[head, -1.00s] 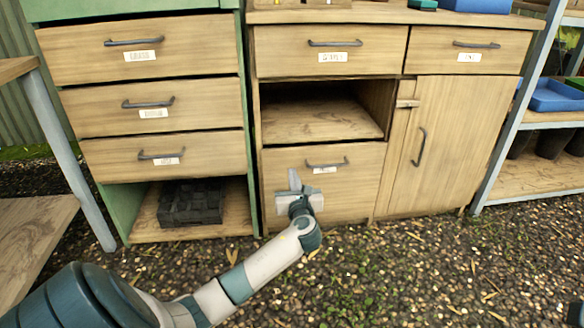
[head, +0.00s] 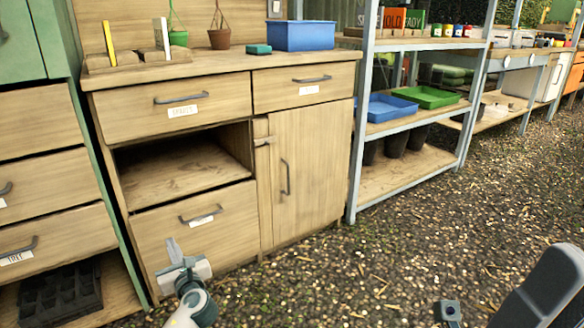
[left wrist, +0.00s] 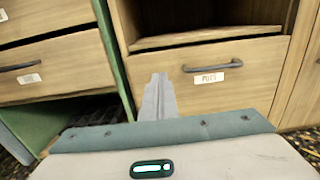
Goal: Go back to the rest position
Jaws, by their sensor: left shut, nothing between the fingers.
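My left gripper (head: 172,250) is shut with nothing between its fingers. It is in front of the lower drawer (head: 232,238) of the wooden cabinet, left of and below the drawer's handle (head: 201,215) in the head view. In the left wrist view the closed grey fingers (left wrist: 157,98) point at the left part of this drawer, clear of its handle (left wrist: 213,66). The drawer looks shut. My right gripper is not in view.
An open compartment (head: 180,175) is above the drawer, and a cabinet door (head: 305,165) with a handle is to its right. A drawer unit (head: 45,190) stands at the left. Metal-framed shelves (head: 410,178) with trays stand at the right. The gravel floor (head: 380,255) is open in front.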

